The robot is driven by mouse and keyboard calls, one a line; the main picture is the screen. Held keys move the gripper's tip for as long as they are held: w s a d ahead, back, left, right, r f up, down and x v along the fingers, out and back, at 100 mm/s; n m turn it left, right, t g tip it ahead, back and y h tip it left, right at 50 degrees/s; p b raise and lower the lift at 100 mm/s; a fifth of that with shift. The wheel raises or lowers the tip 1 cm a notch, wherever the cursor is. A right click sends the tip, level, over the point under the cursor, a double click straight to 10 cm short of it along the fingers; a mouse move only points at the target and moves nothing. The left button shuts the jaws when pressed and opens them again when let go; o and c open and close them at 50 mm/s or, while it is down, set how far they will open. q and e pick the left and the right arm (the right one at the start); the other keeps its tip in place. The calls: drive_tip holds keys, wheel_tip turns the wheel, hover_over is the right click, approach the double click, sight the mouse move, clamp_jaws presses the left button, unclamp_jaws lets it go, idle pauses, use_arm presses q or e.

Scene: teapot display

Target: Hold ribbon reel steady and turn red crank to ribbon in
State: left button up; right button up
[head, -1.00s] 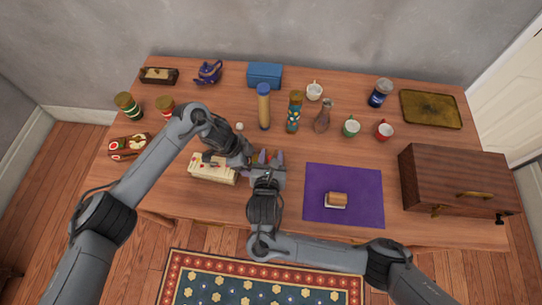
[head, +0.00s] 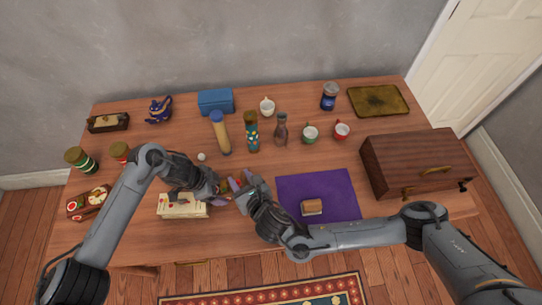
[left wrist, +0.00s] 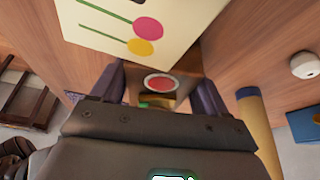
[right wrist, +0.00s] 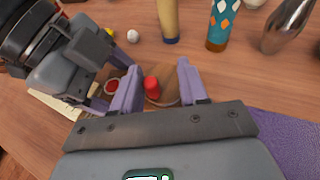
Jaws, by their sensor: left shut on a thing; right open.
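The ribbon reel is small and mostly hidden between my grippers in the head view. In the left wrist view its wooden body with a round red face (left wrist: 160,84) sits between the fingers of my left gripper (head: 221,190), which is shut on it. The red crank's upright knob (right wrist: 151,87) shows in the right wrist view. My right gripper (head: 237,182) is open, with its purple-grey fingers (right wrist: 158,90) on either side of the knob. I cannot tell whether they touch it.
A cream box with painted flowers (head: 183,207) lies just left of the reel. A purple mat (head: 340,185) with a small wooden block (head: 312,207) is to the right.

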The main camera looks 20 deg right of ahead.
drive_tip(key=n+y, duration=0.1)
drive_tip(key=n+g+y, duration=0.1)
drive_tip(key=y, duration=0.1)
drive_tip(key=d+n+y, duration=0.1)
drive_tip(key=n, duration=0.1)
drive_tip(key=shift+w+g, duration=0.25)
drive_tip(key=shift+g, duration=0.15)
drive_tip(key=v, duration=1.2)
drive_tip(key=w+f+m+g+y, duration=0.2)
drive_tip(key=w+g, duration=0.1)
drive_tip(key=w, duration=0.4)
drive_tip(key=w+f+m+g+y, duration=0.1)
drive_tip(key=w+f+m+g, duration=0.1)
drive_tip(key=w, duration=0.5)
drive_tip(key=d+f+m+g, duration=0.1)
drive_tip(key=w+d+f+m+g, duration=0.1)
drive_tip(key=m, duration=0.1)
drive_tip(key=d+f+m+g, duration=0.1)
drive_tip(key=shift+w+d+f+m+h, duration=0.2)
drive_tip(key=shift+w+d+m+h, duration=0.05)
drive_tip(key=shift+d+m+h, duration=0.15)
drive_tip(key=shift+w+d+f+m+g, duration=0.1)
drive_tip(key=shift+d+f+m+g, duration=0.3)
drive_tip(key=shift+d+m+g, duration=0.45)
drive_tip(key=shift+a+m+t, duration=0.2)
drive_tip(key=shift+m+t, duration=0.05)
